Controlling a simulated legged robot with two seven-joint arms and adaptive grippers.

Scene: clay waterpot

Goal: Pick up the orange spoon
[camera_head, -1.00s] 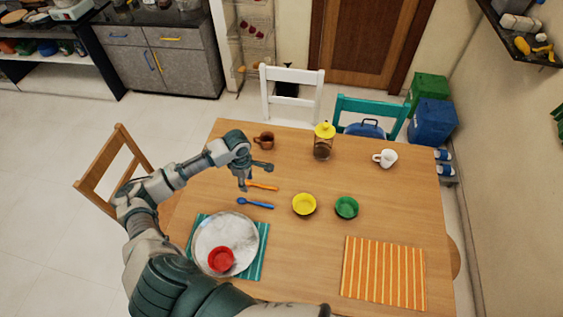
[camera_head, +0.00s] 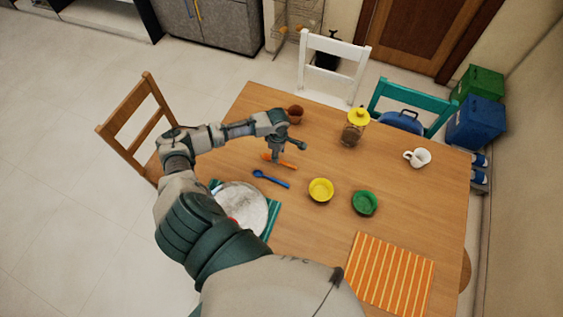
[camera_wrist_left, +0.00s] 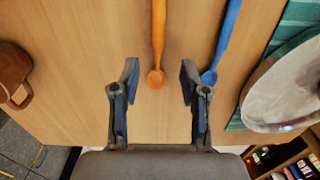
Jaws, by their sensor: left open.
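The orange spoon (camera_head: 287,164) lies on the wooden table, partly hidden by my left gripper (camera_head: 287,152) in the head view. In the left wrist view the orange spoon (camera_wrist_left: 158,38) points toward my left gripper (camera_wrist_left: 159,74), with its bowl end between the two fingertips. The fingers are apart, one on each side of the spoon, and hold nothing. How high they are above the table is hard to tell. My right gripper is not in view.
A blue spoon (camera_head: 271,179) lies close beside, near the right finger in the wrist view (camera_wrist_left: 227,35). A plate (camera_head: 246,204), yellow bowl (camera_head: 320,190), green bowl (camera_head: 365,203), brown mug (camera_head: 295,114) and jar (camera_head: 353,132) stand around. The table's right half has free room.

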